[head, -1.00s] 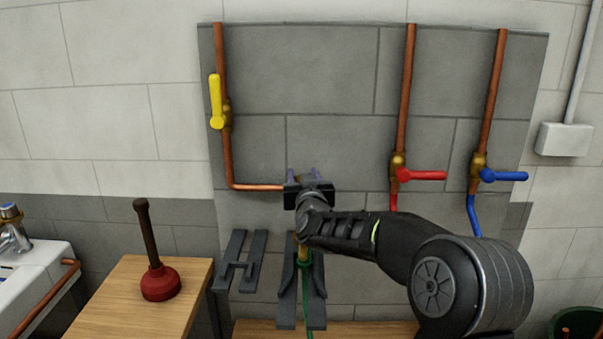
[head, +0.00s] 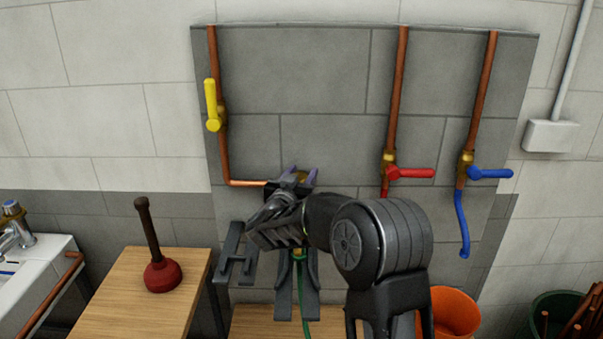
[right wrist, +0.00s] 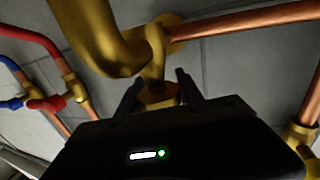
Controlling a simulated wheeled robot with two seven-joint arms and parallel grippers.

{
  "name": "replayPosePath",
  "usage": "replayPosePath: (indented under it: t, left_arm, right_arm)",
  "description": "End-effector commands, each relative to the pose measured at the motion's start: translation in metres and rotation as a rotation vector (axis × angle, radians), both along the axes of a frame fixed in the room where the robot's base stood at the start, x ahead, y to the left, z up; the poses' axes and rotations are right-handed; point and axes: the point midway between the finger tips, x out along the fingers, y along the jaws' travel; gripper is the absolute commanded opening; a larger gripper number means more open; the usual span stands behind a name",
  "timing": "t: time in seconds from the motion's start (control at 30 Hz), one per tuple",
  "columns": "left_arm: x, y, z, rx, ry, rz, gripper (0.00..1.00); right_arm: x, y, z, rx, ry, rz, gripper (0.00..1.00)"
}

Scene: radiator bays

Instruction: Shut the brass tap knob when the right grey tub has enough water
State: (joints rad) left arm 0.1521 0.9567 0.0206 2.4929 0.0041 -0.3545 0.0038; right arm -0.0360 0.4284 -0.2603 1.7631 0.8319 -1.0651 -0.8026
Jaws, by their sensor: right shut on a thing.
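The brass tap knob (right wrist: 158,96) shows in the right wrist view below the curved brass tap body (right wrist: 103,40), between the two dark fingers of my right gripper (right wrist: 160,90). The fingers are shut on the knob. In the head view my right gripper (head: 299,177) is against the grey wall panel at the end of the copper pipe, and my wrist hides most of the tap. No grey tub and no water show in either view. My left gripper is not in view.
Red (head: 411,173) and blue (head: 491,173) valve levers are on pipes at the right, a yellow lever (head: 210,99) at the left. A green hose (head: 304,306) hangs below the tap. A plunger (head: 162,277) stands on a wooden table. An orange bucket (head: 456,310) is lower right.

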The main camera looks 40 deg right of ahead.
Motion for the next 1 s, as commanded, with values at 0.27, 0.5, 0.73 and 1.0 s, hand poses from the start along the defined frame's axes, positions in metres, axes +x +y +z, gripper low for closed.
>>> replayPosePath:
  t: [0.27,0.5,0.73,1.0]
  left_arm:
    - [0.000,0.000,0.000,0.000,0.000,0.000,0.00]
    - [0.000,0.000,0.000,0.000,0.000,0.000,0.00]
    - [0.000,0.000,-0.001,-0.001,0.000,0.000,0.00]
    - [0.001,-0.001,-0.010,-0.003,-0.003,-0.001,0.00]
  right_arm:
    - [0.000,0.000,0.001,-0.001,-0.002,0.001,0.53]
    - [0.000,0.000,0.001,0.000,-0.001,0.001,0.65]
    - [-0.001,0.002,0.000,0.000,-0.002,0.002,0.65]
    - [-0.021,0.030,-0.001,0.001,-0.003,0.004,0.65]
